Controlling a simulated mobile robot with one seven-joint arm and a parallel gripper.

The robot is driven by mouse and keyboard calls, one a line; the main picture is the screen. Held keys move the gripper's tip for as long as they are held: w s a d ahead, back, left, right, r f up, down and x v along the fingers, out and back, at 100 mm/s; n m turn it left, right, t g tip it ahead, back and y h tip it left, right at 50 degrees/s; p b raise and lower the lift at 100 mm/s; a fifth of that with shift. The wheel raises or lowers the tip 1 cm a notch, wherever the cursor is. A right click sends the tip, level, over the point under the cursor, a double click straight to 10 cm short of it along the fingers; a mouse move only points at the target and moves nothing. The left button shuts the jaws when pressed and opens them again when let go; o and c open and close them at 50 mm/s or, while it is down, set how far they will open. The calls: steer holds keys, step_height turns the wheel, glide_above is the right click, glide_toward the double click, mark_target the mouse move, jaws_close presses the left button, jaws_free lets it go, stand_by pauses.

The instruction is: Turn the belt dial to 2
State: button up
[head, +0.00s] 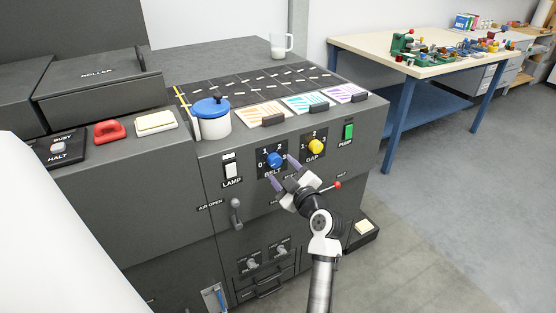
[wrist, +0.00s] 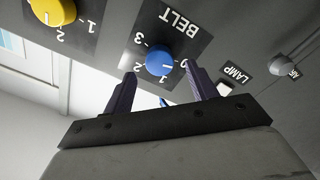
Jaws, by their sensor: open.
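The belt dial (head: 275,160) is a round blue knob on a black plate marked BELT, on the front of the grey machine. In the wrist view the dial (wrist: 158,60) appears upside down, with numbers around it. A pale mark on the knob seems to point towards the 0 side. My gripper (head: 282,172) is open in front of the dial. In the wrist view its two dark purple fingers (wrist: 158,74) stand apart, one to each side of the knob. I cannot tell whether either finger touches it.
The yellow GAP dial (head: 316,146) is just right of the belt dial, with the green PUMP switch (head: 348,132) beyond it. The white LAMP switch (head: 230,168) is on the left. A red-tipped lever (head: 338,185) is close to my wrist. A blue-lidded pot (head: 211,118) stands above.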

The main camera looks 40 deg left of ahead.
mark_target(276, 163)
steer(key=shift+p+x, duration=0.35)
steer(key=shift+x, duration=1.45)
steer(key=c, duration=1)
